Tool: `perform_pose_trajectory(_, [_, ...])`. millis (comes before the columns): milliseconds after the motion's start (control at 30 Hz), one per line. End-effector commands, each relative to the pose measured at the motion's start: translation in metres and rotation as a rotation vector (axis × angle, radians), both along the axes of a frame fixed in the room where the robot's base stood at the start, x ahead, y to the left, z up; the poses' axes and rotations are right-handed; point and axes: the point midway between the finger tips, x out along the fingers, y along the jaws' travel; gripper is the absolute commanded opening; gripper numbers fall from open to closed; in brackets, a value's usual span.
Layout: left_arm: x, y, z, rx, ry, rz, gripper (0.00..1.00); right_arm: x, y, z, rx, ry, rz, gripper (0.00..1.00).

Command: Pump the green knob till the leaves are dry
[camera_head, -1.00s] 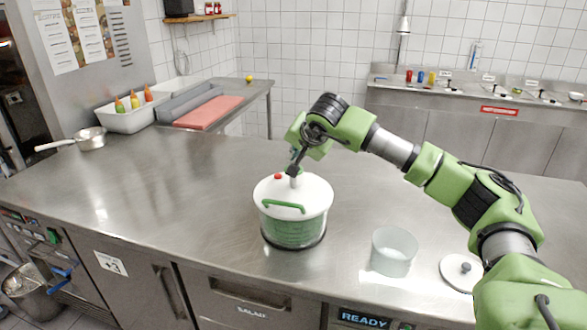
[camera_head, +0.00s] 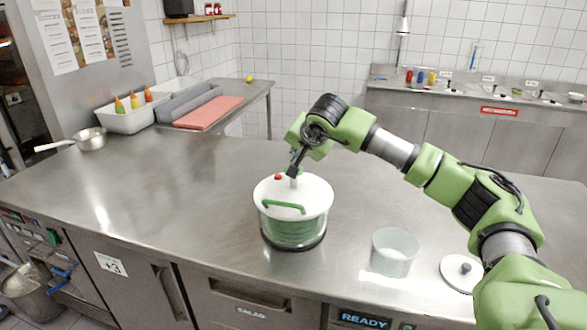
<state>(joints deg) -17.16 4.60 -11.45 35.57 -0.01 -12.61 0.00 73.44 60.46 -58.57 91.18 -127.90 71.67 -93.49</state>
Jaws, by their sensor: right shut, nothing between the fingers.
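A salad spinner (camera_head: 293,212) stands upright on the steel counter, with a white lid, a green handle (camera_head: 283,206) and a small red button (camera_head: 278,177). Green shows through its clear wall; I cannot tell how wet the leaves are. My right gripper (camera_head: 293,172) points down at the middle of the lid, its fingers shut on top of the pump knob there. The knob is mostly hidden by the gripper; a pale stem shows below the fingertips. My left gripper is out of view.
A clear empty container (camera_head: 394,252) and a round white lid with a dark knob (camera_head: 461,271) lie to the right. A saucepan (camera_head: 90,139), a white tub of bottles (camera_head: 131,113) and a red board (camera_head: 208,112) are at the left. The counter left of the spinner is free.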

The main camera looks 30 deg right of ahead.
Motion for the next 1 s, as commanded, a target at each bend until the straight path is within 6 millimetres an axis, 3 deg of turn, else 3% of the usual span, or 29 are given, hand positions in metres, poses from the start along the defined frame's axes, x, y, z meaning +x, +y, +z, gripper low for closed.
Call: perform_pose_trajectory(1000, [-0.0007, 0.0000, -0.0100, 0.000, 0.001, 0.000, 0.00, -0.0002, 0.0002, -0.0129, 0.000, 0.000, 0.000, 0.00])
